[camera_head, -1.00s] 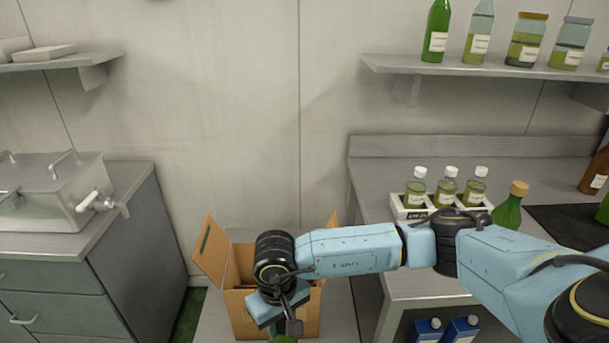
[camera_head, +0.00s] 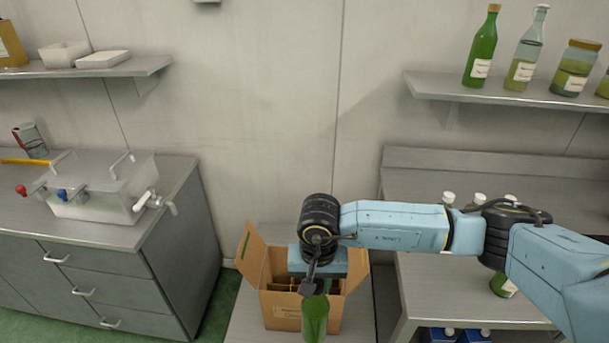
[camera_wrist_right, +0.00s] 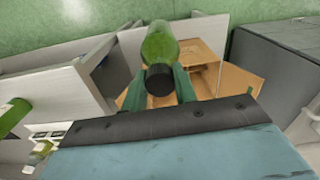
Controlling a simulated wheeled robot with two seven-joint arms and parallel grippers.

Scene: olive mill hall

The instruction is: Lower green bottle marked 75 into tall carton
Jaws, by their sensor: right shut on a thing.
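My right gripper (camera_head: 316,286) is shut on a green glass bottle (camera_head: 314,318). In the right wrist view the bottle (camera_wrist_right: 160,45) has a dark cap and sits between the green fingers (camera_wrist_right: 159,88). No number on it is readable. The open carton (camera_head: 282,310) is brown, with flaps spread and dividers inside. It stands behind the bottle in the head view, and the bottle covers part of its front. The bottle appears to be outside the carton. The carton (camera_wrist_right: 230,82) also shows beyond the bottle in the wrist view. My left gripper is not in view.
A grey drawer cabinet (camera_head: 120,280) with a metal tank (camera_head: 100,195) stands left. A steel bench (camera_head: 430,290) with capped bottles stands right, partly behind my arm. A wall shelf (camera_head: 450,88) holds bottles and jars. Blue containers (camera_head: 438,335) sit below the bench.

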